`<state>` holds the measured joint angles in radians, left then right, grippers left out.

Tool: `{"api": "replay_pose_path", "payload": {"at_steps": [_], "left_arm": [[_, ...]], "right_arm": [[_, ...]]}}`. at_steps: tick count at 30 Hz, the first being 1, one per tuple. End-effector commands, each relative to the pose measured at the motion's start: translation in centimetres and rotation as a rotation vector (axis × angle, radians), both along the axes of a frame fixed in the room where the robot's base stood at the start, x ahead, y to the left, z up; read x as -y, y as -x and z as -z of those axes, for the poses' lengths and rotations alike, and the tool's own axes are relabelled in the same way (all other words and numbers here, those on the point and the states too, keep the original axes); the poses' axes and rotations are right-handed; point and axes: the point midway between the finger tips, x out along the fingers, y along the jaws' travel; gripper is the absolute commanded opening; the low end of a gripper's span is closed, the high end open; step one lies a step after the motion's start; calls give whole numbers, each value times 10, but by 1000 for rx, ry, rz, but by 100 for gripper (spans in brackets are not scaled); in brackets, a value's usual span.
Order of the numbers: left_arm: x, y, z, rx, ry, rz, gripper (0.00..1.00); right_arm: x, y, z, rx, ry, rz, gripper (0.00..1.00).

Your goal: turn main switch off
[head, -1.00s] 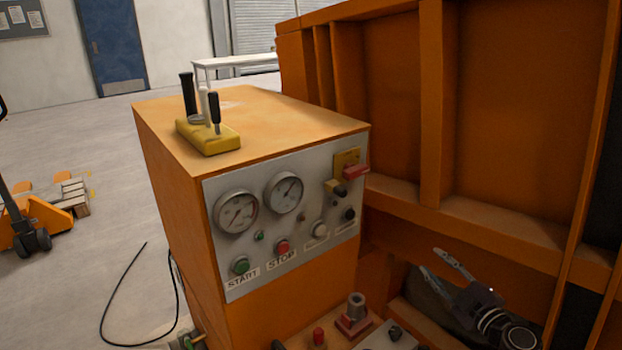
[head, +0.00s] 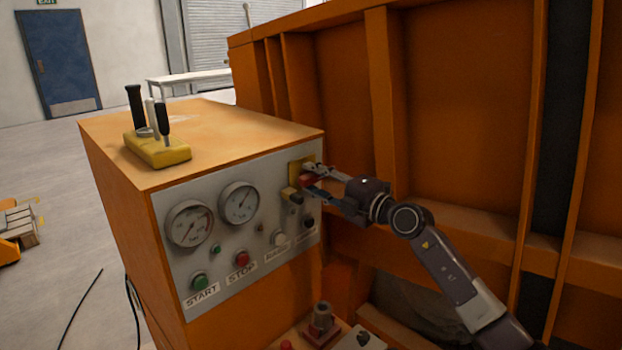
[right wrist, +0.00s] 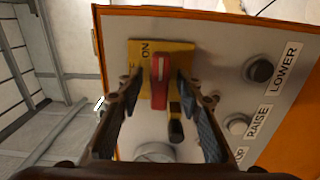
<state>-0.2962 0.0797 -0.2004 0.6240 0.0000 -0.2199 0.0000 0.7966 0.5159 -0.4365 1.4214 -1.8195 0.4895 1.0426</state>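The main switch is a red handle (head: 307,181) on a yellow plate (head: 294,168) at the upper right of the grey control panel (head: 180,268). In the right wrist view the red handle (right wrist: 160,80) lies lengthwise up the picture, with "ON" printed on the yellow plate (right wrist: 137,58) beside its upper end. My right gripper (head: 309,175) is open at the switch. In the right wrist view its fingers (right wrist: 159,88) stand on both sides of the handle, with gaps visible. Firm contact cannot be made out. My left gripper is not in view.
A black knob (right wrist: 176,128) on a yellow base sits close beside the handle. Gauges, a green START button (head: 199,282) and a red STOP button (head: 242,258) share the panel. A yellow lever block (head: 158,151) stands on the cabinet. The orange ribbed wall (head: 345,100) rises behind my right arm.

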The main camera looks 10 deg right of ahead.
Motion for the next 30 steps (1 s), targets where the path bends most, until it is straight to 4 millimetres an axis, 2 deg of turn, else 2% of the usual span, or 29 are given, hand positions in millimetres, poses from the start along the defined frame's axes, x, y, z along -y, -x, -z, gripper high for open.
{"api": "replay_pose_path", "payload": {"at_steps": [11,21,30], "left_arm": [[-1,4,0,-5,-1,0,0],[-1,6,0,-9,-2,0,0],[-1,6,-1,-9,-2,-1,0]], "right_arm": [[-5,-7,0,0,0,0,33],[-4,-7,0,0,0,0,0],[-4,-7,0,15,25,0,0]]}}
